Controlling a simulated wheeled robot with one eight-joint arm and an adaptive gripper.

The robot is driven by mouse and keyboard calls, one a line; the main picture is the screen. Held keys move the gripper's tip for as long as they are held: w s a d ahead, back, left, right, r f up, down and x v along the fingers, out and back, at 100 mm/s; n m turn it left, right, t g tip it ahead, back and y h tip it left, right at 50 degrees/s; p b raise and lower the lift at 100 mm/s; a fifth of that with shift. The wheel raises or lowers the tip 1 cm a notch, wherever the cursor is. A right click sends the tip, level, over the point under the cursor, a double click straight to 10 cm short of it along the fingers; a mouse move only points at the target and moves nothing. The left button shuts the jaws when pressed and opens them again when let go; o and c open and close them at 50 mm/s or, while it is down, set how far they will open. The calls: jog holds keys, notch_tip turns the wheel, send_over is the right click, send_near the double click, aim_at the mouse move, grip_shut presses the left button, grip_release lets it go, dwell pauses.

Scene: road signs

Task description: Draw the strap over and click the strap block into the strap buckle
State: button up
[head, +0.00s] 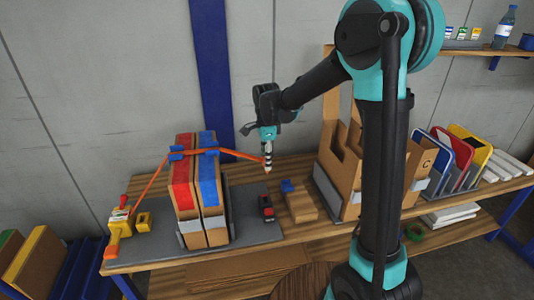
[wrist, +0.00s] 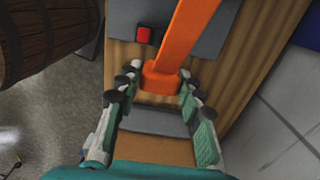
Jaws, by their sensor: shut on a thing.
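The orange strap (head: 150,185) runs from a yellow and orange tensioner (head: 118,225) at the left up over two upright brown boxes (head: 185,222) with red and blue bands. It then stretches right to my gripper (head: 267,162). My gripper is shut on the orange strap block (wrist: 160,78) at the strap's end, also seen between the fingers (wrist: 157,88) in the wrist view. The block is in the air, right of the boxes and above the bench. The strap buckle (head: 266,207), dark with a red button (wrist: 145,36), sits on the grey plate's right part, apart from the block.
Cardboard bins (head: 342,165) and racked signs (head: 455,150) stand farther right. A yellow piece (head: 144,221) lies left of the boxes. A barrel (wrist: 45,35) shows in the wrist view.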

jog(key=f, duration=0.5)
jog(key=w+f, duration=0.1)
jog(key=f, duration=0.4)
jog(key=w+f, duration=0.1)
jog(key=f, duration=0.4)
jog(key=shift+a+f, duration=0.3)
jog(key=shift+f, duration=0.05)
jog(key=shift+s+f, duration=0.1)
jog(key=shift+f, duration=1.1)
jog(key=shift+f, duration=0.55)
jog(key=o, duration=1)
